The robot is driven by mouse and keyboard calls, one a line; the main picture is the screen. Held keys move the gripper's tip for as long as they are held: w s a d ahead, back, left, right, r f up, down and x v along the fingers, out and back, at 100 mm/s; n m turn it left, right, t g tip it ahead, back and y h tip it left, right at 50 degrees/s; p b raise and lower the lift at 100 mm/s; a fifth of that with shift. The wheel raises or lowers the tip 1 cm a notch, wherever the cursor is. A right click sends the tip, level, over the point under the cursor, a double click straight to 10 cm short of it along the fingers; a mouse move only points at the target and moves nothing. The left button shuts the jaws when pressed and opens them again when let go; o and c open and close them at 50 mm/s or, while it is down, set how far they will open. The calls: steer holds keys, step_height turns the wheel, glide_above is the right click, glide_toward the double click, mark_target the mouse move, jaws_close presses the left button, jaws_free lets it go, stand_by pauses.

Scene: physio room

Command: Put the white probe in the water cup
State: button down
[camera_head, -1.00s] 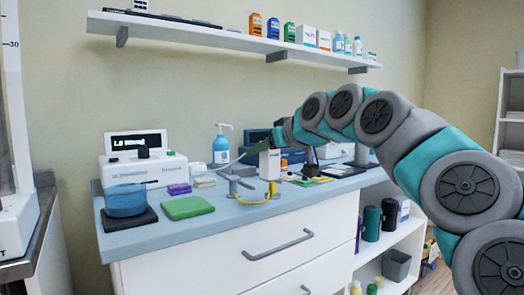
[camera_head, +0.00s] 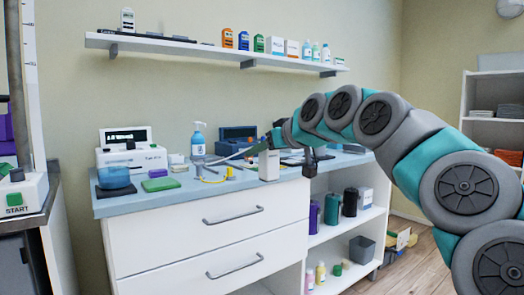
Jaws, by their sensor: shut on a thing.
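The water cup (camera_head: 114,179) is a clear blue tub at the left end of the counter. It stands on a dark pad in front of a white device with a display. My gripper (camera_head: 268,150) is over the right part of the counter, well to the right of the cup. It is shut on a white, block-like piece (camera_head: 269,166), which I take to be the white probe. The jaws are small and partly hidden by the arm. A thin pale strip reaches left from the gripper; I cannot tell what it is.
The white device (camera_head: 130,157) stands behind the cup. A green pad (camera_head: 160,184), a pump bottle (camera_head: 198,142) and a small stand with a yellow part (camera_head: 229,173) lie between cup and gripper. A wall shelf (camera_head: 215,47) hangs above. White drawers (camera_head: 200,235) are below.

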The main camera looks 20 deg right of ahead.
steer(key=shift+w+a+f, duration=0.1)
steer(key=shift+w+f, duration=0.15)
steer(key=shift+f, duration=0.4)
steer(key=w+a+f+m+h, duration=0.1)
steer(key=w+a+f, duration=0.1)
steer(key=f, duration=1.4)
steer(key=w+a+f+m+h, duration=0.1)
steer(key=w+a+f, duration=0.1)
steer(key=f, duration=1.3)
steer(key=w+a+f+m+h, duration=0.1)
steer(key=w+a+f+h, duration=0.1)
steer(key=f, duration=1.4)
steer(key=shift+a+f+m+t, duration=0.3)
steer(key=shift+a+f, duration=0.05)
steer(key=shift+a, duration=0.15)
